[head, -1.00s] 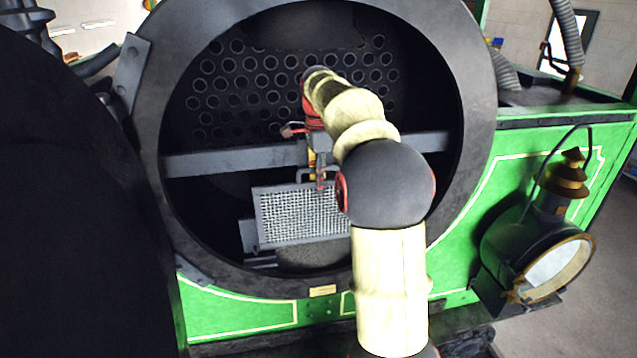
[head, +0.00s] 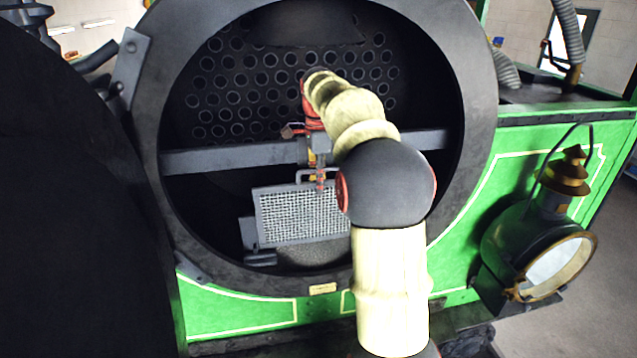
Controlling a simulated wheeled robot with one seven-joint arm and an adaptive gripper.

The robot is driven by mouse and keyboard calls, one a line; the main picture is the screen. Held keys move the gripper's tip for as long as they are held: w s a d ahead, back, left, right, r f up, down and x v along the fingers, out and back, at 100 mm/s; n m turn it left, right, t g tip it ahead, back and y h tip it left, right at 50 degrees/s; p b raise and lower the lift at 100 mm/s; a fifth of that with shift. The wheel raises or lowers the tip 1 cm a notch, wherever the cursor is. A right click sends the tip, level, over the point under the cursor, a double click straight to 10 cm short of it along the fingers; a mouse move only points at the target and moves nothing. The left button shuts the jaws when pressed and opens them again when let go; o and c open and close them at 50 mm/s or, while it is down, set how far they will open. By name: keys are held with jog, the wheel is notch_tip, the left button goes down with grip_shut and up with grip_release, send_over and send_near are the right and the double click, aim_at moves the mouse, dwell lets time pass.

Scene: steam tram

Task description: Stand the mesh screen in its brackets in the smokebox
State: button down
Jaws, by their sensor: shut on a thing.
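The mesh screen (head: 295,215), a pale grid in a dark frame with a handle on top, stands nearly upright in the lower part of the round smokebox opening (head: 200,225). My gripper (head: 320,185) reaches down from above and is shut on the screen's top handle. A dark bracket-like block (head: 249,235) shows at the screen's lower left. The screen's right side is hidden behind my arm. I cannot tell whether its lower edge sits in the brackets.
The tube plate (head: 240,90) with rows of holes is at the back. The open smokebox door (head: 80,210) fills the left. A lamp (head: 535,250) stands at the right on the green front.

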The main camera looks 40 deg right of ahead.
jog(key=shift+r, duration=0.2)
jog(key=shift+r+p, duration=0.4)
jog(key=shift+r, duration=0.05)
jog(key=shift+f+b, duration=0.35)
jog(key=shift+f, duration=0.3)
dwell(0.9)
jog(key=shift+r+p, duration=0.35)
jog(key=shift+r, duration=0.3)
jog(key=shift+w, duration=0.1)
jog(key=shift+r, duration=0.35)
dwell(0.5)
